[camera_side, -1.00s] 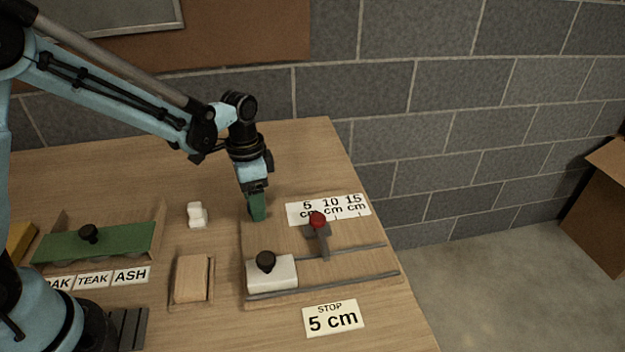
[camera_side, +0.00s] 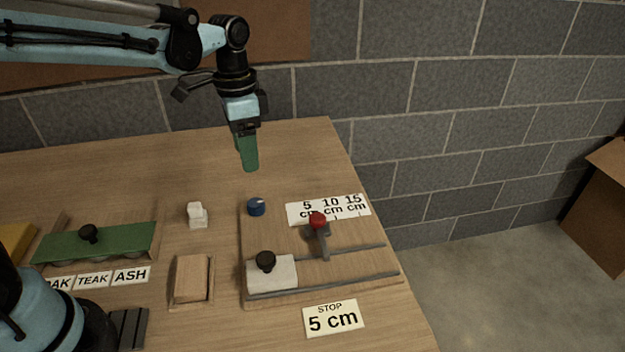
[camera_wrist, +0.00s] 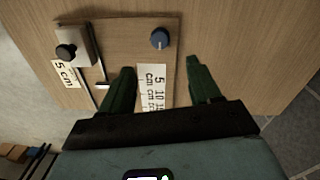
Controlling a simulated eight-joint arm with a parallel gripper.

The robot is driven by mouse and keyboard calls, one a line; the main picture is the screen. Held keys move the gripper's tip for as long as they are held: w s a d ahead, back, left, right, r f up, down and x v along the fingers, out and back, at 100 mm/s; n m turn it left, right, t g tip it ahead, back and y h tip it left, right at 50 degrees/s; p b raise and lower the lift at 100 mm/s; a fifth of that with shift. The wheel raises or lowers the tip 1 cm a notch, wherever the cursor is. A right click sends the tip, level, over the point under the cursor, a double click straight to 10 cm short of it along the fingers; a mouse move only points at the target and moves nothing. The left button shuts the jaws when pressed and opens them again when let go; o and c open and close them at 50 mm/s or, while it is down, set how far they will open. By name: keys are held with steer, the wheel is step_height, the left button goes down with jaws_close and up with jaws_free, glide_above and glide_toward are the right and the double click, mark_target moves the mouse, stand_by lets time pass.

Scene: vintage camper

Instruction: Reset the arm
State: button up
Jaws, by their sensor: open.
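My gripper (camera_side: 249,165) hangs above the table behind the wooden jig board, pointing down, with green fingers. In the wrist view my gripper (camera_wrist: 160,80) has its two fingers spread apart with nothing between them. A blue knob (camera_side: 256,207) stands at the board's back left corner, below and apart from my fingers; it also shows in the wrist view (camera_wrist: 159,39).
The jig board (camera_side: 275,235) carries a white block (camera_side: 272,272) with a black knob, a red-topped lever (camera_side: 317,220), rails and a scale label (camera_side: 328,209). A white switch (camera_side: 197,214), wooden block (camera_side: 191,279) and green lid (camera_side: 95,243) lie left. The table's back is clear.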

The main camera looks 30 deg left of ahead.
steer(key=shift+r, duration=0.2)
steer(key=s+a+n+t, duration=0.2)
steer(key=s+n+t, duration=0.5)
steer(key=s, duration=0.4)
steer(key=shift+a+t, duration=0.3)
steer(key=shift+a, duration=0.1)
steer(key=shift+c, duration=0.3)
